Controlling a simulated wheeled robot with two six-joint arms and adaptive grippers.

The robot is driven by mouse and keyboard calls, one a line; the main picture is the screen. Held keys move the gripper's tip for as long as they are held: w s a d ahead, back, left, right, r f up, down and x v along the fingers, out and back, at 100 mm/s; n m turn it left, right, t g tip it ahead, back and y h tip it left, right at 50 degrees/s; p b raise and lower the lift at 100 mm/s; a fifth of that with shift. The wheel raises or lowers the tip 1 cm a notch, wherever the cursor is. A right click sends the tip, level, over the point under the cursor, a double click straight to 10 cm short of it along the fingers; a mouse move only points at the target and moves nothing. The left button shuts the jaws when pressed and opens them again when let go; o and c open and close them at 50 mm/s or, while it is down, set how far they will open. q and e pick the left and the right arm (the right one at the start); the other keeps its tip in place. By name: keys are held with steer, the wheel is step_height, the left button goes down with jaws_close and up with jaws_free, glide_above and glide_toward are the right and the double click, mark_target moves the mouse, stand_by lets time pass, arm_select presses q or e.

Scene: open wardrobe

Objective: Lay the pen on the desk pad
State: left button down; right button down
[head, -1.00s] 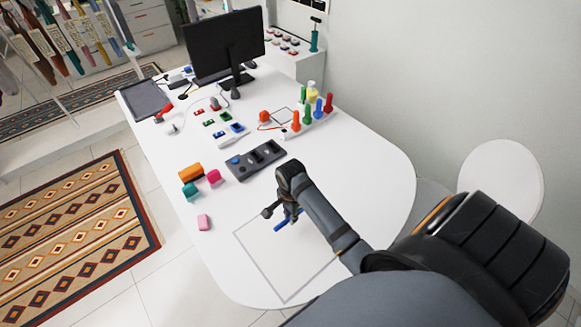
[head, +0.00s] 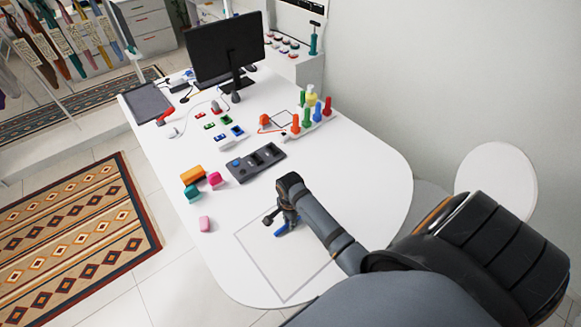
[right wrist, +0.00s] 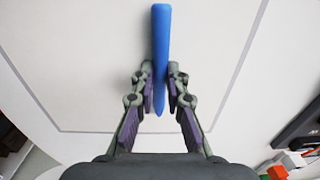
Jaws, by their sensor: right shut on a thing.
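My right gripper (head: 287,218) is shut on the blue pen (head: 281,230), which shows below its fingers in the head view. In the right wrist view the pen (right wrist: 161,45) runs lengthwise between the two fingers (right wrist: 160,75), its pointed end towards the palm. The pen is over a pale rectangle with a thin grey outline (head: 262,266) on the white desk; I cannot tell whether it touches the surface. A flat dark grey pad (head: 150,103) lies at the desk's far left corner. I cannot tell for certain which is the desk pad. My left gripper is not in view.
On the white desk (head: 365,165), a dark box with slots (head: 255,161) lies just beyond my gripper. Orange, teal and pink pieces (head: 193,174) sit by the left edge. A rack of coloured handles (head: 310,124) and a monitor (head: 226,48) stand farther back. The outlined rectangle is otherwise clear.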

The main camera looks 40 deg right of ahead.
steer(key=c, duration=1.5)
jaws_free()
steer(key=shift+s+a+f, duration=0.15)
steer(key=shift+s+f, duration=0.35)
steer(key=shift+f, duration=0.15)
steer(key=shift+o, duration=0.7)
steer(key=shift+w, duration=0.1)
steer(key=shift+w+f, duration=0.2)
steer(key=shift+w, duration=0.05)
steer(key=shift+r, duration=0.25)
steer(key=shift+w+r, duration=0.1)
steer(key=shift+r, duration=0.1)
step_height(320, 180, up, 13)
steer(key=b, duration=0.1)
steer(key=shift+b, duration=0.35)
steer(key=shift+w, duration=0.1)
